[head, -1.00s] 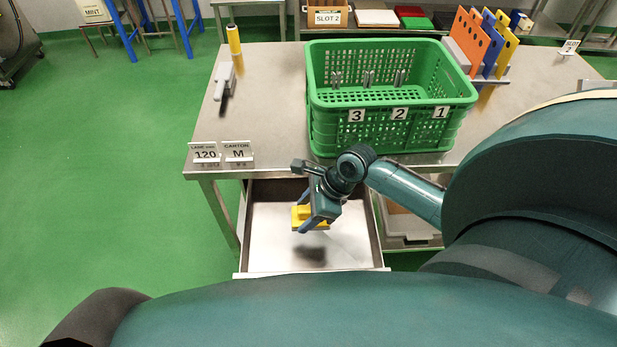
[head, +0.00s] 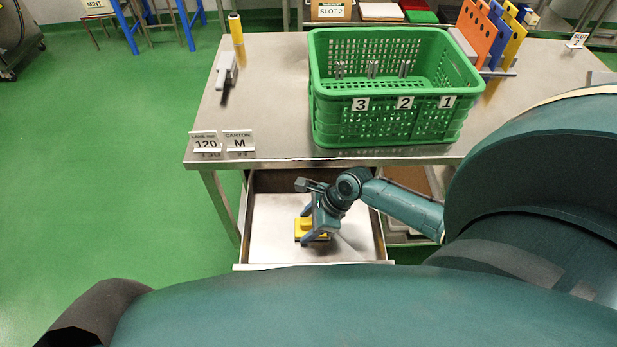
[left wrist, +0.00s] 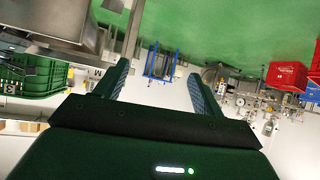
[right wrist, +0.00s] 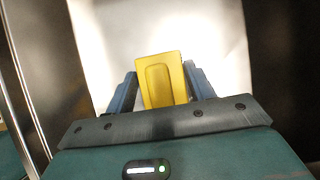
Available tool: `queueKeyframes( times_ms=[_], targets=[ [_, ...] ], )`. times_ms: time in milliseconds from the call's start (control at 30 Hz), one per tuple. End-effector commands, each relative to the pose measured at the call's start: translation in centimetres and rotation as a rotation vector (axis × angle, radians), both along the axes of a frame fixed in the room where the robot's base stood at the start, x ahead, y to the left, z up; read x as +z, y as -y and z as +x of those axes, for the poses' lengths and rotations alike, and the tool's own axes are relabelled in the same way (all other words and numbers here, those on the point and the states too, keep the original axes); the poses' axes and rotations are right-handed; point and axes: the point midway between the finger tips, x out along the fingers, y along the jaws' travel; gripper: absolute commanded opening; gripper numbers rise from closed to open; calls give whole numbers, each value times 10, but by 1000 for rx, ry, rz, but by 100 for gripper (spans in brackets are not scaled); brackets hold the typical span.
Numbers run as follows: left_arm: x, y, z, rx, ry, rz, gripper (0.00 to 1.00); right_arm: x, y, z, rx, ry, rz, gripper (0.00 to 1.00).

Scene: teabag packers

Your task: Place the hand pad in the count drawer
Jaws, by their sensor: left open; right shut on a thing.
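The hand pad (head: 304,226) is a small yellow block with a raised grip and a dark underside. My right gripper (head: 311,229) is shut on it inside the open count drawer (head: 268,246), low over the drawer's pale floor. I cannot tell for sure whether the pad touches the floor. In the right wrist view the yellow pad (right wrist: 162,80) sits between the two blue fingers of the right gripper (right wrist: 163,84). My left gripper (left wrist: 158,82) is open and empty in the left wrist view, away from the drawer.
A green crate (head: 390,122) with slots numbered 3, 2 and 1 stands on the steel table (head: 270,120) above the drawer. Two signs (head: 222,142) stand at the table's front left corner.

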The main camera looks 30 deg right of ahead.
Motion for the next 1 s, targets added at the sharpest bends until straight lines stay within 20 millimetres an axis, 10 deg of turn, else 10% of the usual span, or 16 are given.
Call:
queueKeyframes(
  times_ms=[33,67,300,667,1000],
  targets=[
    [0,0,0,0,-2,1,69,-2,0,0,-1,0,1,26],
    [-1,0,-1,0,-2,1,69,-2,0,0,0,0,0,55],
    [-2,0,-1,0,-6,1,69,-1,0,0,0,0,0,75],
    [-1,0,-2,2,-8,0,69,6,3,-1,0,0,-1,75],
    [0,-5,-5,14,-36,10,69,66,31,-19,0,0,-1,75]
  ],
)
